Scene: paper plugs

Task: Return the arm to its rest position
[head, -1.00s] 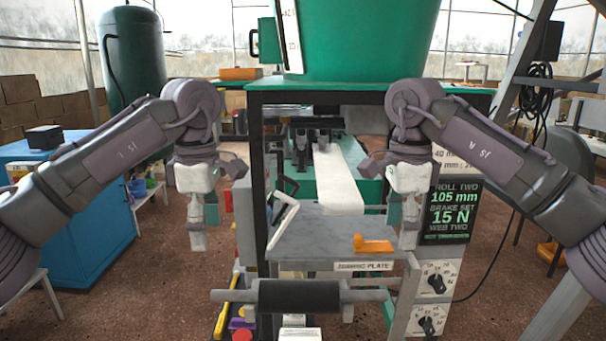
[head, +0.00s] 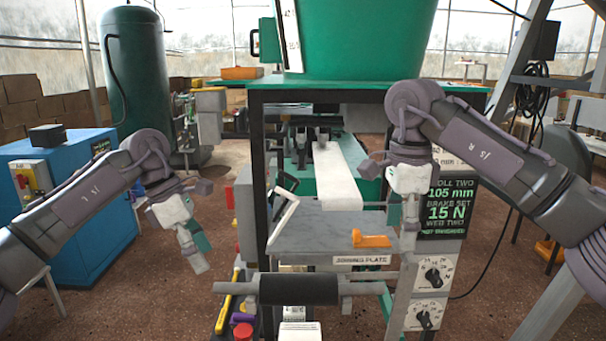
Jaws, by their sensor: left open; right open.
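My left gripper (head: 198,245) hangs over the floor between the blue cabinet and the machine, tilted, with its fingers pointing down. It is open and empty, and apart from everything around it. My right gripper (head: 402,222) hangs in front of the machine's right side, just right of the joining plate (head: 330,240) and left of the black display panel. It is open with nothing in it, fingers pointing down. Its fingertips partly overlap the plate's right edge in the view.
An orange-handled tool (head: 372,240) lies on the plate near a white paper web (head: 338,175). A dark roller (head: 300,290) crosses the front. The blue cabinet (head: 75,205) stands left, the display panel (head: 450,210) right. Open floor lies between cabinet and machine.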

